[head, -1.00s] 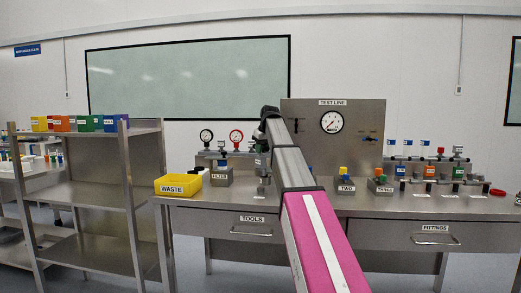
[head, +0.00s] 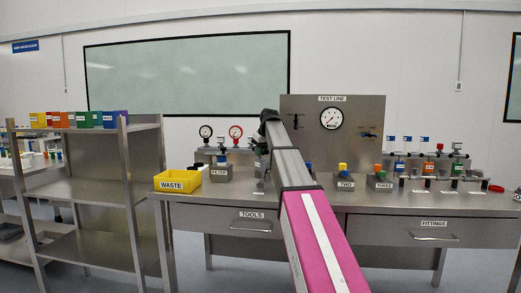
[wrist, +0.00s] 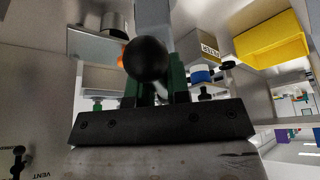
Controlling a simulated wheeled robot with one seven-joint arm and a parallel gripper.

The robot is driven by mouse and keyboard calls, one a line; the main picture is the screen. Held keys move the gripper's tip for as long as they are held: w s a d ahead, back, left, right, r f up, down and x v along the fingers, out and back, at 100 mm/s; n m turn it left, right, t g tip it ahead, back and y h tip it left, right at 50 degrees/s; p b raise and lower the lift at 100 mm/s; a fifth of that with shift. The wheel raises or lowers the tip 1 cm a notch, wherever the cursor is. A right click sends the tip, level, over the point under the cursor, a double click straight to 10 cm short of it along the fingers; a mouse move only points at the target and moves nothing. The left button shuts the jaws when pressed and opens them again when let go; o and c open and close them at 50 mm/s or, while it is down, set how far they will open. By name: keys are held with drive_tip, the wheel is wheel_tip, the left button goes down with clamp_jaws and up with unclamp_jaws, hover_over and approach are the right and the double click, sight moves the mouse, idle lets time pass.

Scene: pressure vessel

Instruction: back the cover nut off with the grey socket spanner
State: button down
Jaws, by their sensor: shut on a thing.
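In the wrist view my gripper (wrist: 158,88) has its dark green fingers closed around a pale grey shaft, which I take to be the grey socket spanner (wrist: 161,84). A round black knob (wrist: 146,58) stands in front of the fingers and hides part of the grip. The spanner's socket end cannot be made out. I cannot pick out the cover nut in either view; a grey metal cylinder (wrist: 116,18) shows beyond the gripper in the wrist view.
The TEST LINE panel (head: 360,112) with a gauge stands at the back of the bench (head: 385,208). The yellow WASTE bin (head: 178,181) and FILTER block (head: 220,173) are left of my arm. Blocks TWO (head: 344,183) and THREE (head: 379,181) and several fittings are right.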

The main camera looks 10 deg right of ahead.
sight(261, 159)
drive_tip(key=shift+f, duration=2.4)
drive_tip(key=n+g+y, duration=0.1)
drive_tip(key=n, duration=0.5)
drive_tip(key=shift+w+d+n+g+y, duration=0.1)
drive_tip(key=shift+w+n+g+y, duration=0.05)
drive_tip(key=shift+n+g+y, duration=0.25)
drive_tip(key=n+g, duration=0.1)
drive_tip(key=n, duration=0.2)
drive_tip(key=n+g, duration=0.1)
drive_tip(key=n, duration=0.2)
drive_tip(key=shift+y, duration=0.3)
drive_tip(key=shift+r, duration=0.1)
drive_tip(key=shift+r, duration=3.4)
